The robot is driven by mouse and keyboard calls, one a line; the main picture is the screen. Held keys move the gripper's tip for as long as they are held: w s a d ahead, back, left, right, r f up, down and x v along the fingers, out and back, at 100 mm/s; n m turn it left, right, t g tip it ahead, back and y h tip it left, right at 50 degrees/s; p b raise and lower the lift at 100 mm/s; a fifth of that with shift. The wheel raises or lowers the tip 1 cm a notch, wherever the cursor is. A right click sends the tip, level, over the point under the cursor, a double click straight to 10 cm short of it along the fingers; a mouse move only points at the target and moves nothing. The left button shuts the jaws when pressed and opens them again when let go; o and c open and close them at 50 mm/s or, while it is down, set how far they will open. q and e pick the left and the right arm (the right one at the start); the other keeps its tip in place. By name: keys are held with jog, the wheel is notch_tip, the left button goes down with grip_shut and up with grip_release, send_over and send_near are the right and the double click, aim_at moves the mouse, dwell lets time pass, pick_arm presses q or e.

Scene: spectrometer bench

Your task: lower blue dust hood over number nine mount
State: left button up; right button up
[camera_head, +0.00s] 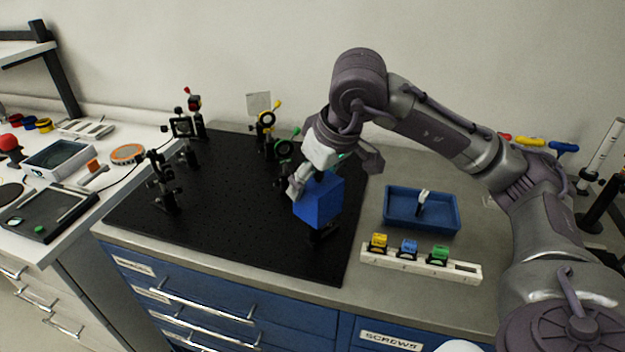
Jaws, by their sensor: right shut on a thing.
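The blue dust hood (318,205) is a box-shaped cover near the right front part of the black breadboard (235,232). My right gripper (315,182) is shut on the top of the hood. My left gripper is not in view.
Other optic mounts stand on the breadboard at the left (163,182) and back (266,122). To the right are a blue tray (445,226) and a white rack (463,268) with coloured holders. The breadboard's middle is clear.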

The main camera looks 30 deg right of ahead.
jog(key=shift+f+b, duration=0.2)
jog(key=shift+b, duration=0.1)
dwell(0.4)
jog(key=o, duration=1.1)
jog(key=shift+r, duration=0.1)
jog(key=v, duration=1.2)
